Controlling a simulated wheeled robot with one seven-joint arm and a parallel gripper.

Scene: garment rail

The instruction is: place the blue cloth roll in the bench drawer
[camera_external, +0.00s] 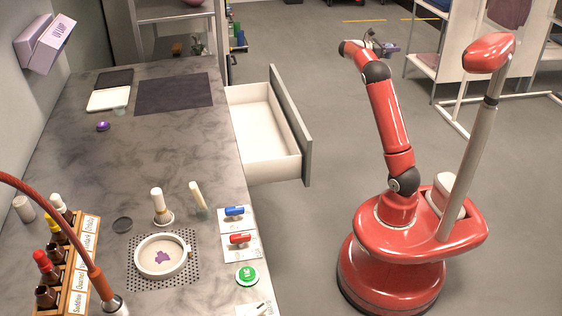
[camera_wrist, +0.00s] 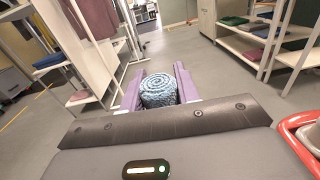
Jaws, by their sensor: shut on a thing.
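The blue cloth roll (camera_wrist: 158,90) is a light blue knitted spiral held between the two purple fingers of my gripper (camera_wrist: 157,88) in the wrist view. My gripper is shut on it, high above the grey floor. In the external view my gripper (camera_external: 388,48) is small at the top, right of the bench, and the roll in it is too small to make out clearly. The bench drawer (camera_external: 306,150) is pulled open from the right side of the bench, with a white inside that looks empty. The gripper is beyond the drawer and to its right, well apart from it.
The bench (camera_external: 75,150) carries bottles, a ring dish (camera_external: 163,256), small switches and a dark mat (camera_external: 174,93). A white garment rail and shelves (camera_wrist: 262,45) with folded cloths stand beyond the arm. The floor between drawer and my base is clear.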

